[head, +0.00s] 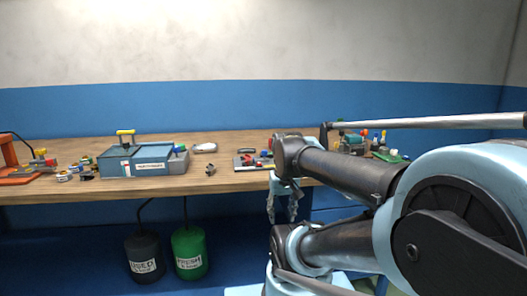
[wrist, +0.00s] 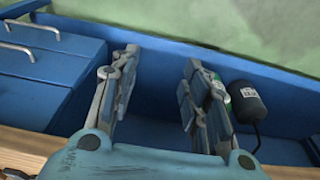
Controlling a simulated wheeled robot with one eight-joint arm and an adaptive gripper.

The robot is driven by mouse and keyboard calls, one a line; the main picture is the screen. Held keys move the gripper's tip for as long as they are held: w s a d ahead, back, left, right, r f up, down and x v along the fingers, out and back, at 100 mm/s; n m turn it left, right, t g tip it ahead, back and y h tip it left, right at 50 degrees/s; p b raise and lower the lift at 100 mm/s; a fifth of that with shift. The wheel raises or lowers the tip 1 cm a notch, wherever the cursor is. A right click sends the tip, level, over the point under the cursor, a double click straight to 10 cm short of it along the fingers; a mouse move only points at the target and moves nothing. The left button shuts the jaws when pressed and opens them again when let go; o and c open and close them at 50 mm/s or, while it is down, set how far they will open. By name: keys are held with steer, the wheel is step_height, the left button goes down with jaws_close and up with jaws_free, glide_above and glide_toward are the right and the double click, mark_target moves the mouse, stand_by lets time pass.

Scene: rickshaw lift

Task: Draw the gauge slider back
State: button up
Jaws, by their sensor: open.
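I cannot tell for sure which thing is the gauge slider. A grey-blue labelled box (head: 150,165) with a yellow handle (head: 126,135) on top stands on the workbench, left of my arm. A flat dark piece with red parts (head: 252,161) lies on the bench just left of my arm; its details are too small to read. My gripper (head: 283,212) hangs at the bench's front edge, apart from both. In the wrist view my gripper (wrist: 160,95) is open, with nothing between its fingers.
The wooden workbench (head: 235,182) also bears an orange stand (head: 18,170), loose small parts (head: 75,171) and a green board (head: 390,157). A black canister (head: 144,256) and a green canister (head: 189,251) hang below. Blue drawers (wrist: 40,65) show in the wrist view.

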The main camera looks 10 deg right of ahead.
steer(key=w+r+m+g, duration=0.1)
steer(key=w+r+m, duration=0.1)
steer(key=w+r, duration=1.3)
steer(key=w+r+m+g, duration=0.1)
steer(key=w+r, duration=1.2)
steer(key=w, duration=0.5)
steer(key=f, duration=1.7)
steer(key=shift+s, duration=0.2)
steer(key=shift+r, duration=0.1)
steer(key=shift+c, duration=0.4)
jaws_close()
